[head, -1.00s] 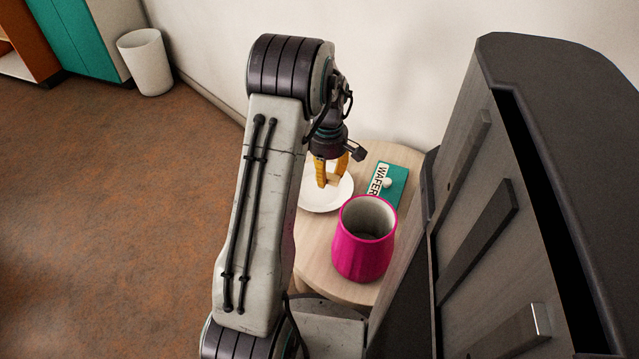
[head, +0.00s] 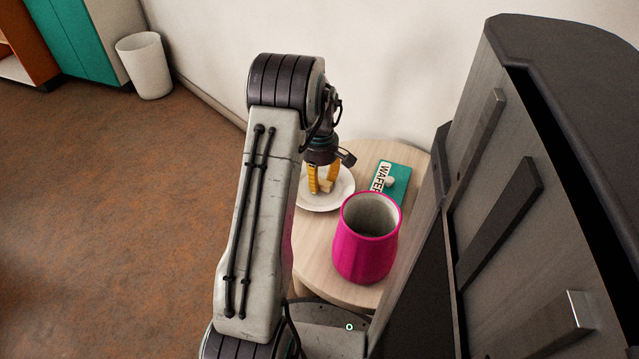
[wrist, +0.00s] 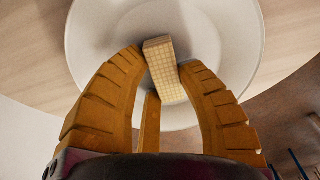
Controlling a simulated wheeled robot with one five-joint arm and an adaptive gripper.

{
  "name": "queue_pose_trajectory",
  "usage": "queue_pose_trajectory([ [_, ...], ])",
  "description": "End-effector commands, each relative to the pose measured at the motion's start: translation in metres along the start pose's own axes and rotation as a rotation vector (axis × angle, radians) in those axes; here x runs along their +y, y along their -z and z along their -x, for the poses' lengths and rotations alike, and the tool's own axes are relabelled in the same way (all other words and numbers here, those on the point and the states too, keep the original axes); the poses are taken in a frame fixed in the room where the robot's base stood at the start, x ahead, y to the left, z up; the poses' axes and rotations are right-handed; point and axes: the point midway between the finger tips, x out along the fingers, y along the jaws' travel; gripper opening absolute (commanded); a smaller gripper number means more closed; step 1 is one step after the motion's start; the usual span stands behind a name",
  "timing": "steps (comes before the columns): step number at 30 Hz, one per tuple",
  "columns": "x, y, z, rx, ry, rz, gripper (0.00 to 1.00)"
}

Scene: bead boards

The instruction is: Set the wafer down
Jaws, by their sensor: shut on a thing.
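The wafer (head: 326,186) is a pale tan block, with a grid pattern visible in the wrist view (wrist: 166,72). My gripper (head: 323,184) has its ochre fingers shut on it; the wrist view shows the fingertips (wrist: 163,62) on both sides of it. The wafer is over the white plate (head: 345,183), which fills the middle of the wrist view (wrist: 92,40). I cannot tell whether the wafer touches the plate.
A magenta pot (head: 364,252) stands open-topped in front of the plate on the round wooden table (head: 315,245). A tall dark cabinet (head: 560,130) rises close on the right. A white wall is behind. A white bin (head: 145,68) stands far left on open brown floor.

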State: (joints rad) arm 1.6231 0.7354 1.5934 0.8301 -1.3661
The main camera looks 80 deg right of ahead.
Motion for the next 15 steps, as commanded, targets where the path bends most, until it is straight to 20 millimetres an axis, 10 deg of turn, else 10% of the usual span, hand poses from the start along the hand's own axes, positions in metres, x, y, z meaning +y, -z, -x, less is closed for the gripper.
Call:
queue_pose_trajectory([
  [13,0.0002,0.0,-0.005,0.0,-0.001,0.0,0.23],
  [15,0.0003,0.0,-0.004,0.0,-0.001,0.0,0.4],
])
